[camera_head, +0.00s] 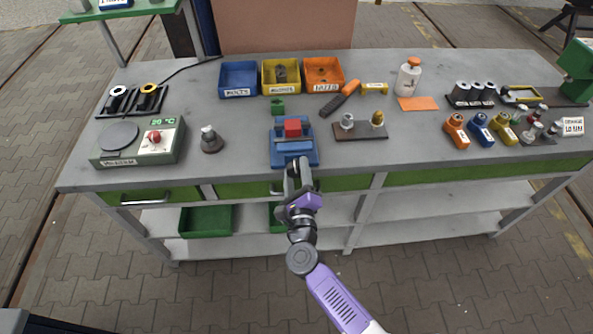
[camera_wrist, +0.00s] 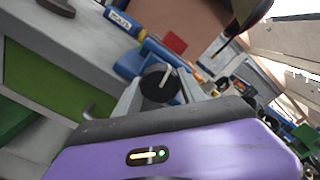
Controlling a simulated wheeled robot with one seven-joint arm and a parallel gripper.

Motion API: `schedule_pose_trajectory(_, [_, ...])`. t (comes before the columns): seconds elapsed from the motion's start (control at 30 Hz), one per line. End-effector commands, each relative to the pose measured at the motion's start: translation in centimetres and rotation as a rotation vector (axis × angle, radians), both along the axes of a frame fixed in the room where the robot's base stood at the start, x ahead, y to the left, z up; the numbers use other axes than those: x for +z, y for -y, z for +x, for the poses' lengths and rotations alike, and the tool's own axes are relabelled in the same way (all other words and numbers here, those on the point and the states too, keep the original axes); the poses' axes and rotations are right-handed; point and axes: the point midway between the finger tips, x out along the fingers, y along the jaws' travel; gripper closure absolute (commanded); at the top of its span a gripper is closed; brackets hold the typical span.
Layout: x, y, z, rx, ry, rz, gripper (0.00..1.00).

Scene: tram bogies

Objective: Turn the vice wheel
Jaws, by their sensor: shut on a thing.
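The blue vice (camera_head: 295,152) stands at the front edge of the workbench with a red block (camera_head: 292,128) in its jaws. My gripper (camera_head: 298,172) reaches up to the front of the vice from below. In the wrist view the dark round vice wheel (camera_wrist: 157,84) with a pale mark sits between my two fingers, which are shut on it. The blue vice body (camera_wrist: 132,63) and the red block (camera_wrist: 175,42) show beyond it. In the head view the wheel is hidden or too small to make out.
The grey workbench (camera_head: 230,170) has a drawer handle (camera_head: 145,199) at the front left. Blue, yellow and orange bins (camera_head: 323,74) stand behind the vice. A hotplate (camera_head: 137,145) is to the left, and a small block with two knobs (camera_head: 360,131) is to the right.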

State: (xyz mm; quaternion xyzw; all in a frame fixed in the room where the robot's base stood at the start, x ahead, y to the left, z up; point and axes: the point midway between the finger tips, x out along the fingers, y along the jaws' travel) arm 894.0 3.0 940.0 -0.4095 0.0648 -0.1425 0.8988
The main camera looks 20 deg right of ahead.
Motion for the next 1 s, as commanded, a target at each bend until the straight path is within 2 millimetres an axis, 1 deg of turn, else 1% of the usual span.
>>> schedule_pose_trajectory(0.03, [-0.1, -0.1, -0.1, 0.001, -0.001, 0.0, 0.93])
schedule_pose_trajectory(0.07, [-0.1, -0.1, -0.1, 0.002, -0.002, 0.001, 0.46])
schedule_pose_trajectory(0.13, [-0.1, -0.1, -0.1, 0.001, -0.001, 0.0, 0.33])
schedule_pose_trajectory(0.17, [-0.1, -0.1, -0.1, 0.001, -0.001, 0.0, 0.3])
schedule_pose_trajectory(0.43, [0.0, 0.0, 0.0, 0.001, 0.0, 0.001, 0.3])
schedule_pose_trajectory(0.57, [-0.2, -0.3, -0.7, 0.001, -0.001, 0.001, 0.3])
schedule_pose_trajectory(0.9, [-0.3, -1.9, -5.7, 0.001, -0.002, 0.002, 0.3])
schedule_pose_trajectory(1.0, [-0.2, -2.2, -6.7, 0.002, -0.001, 0.0, 0.3])
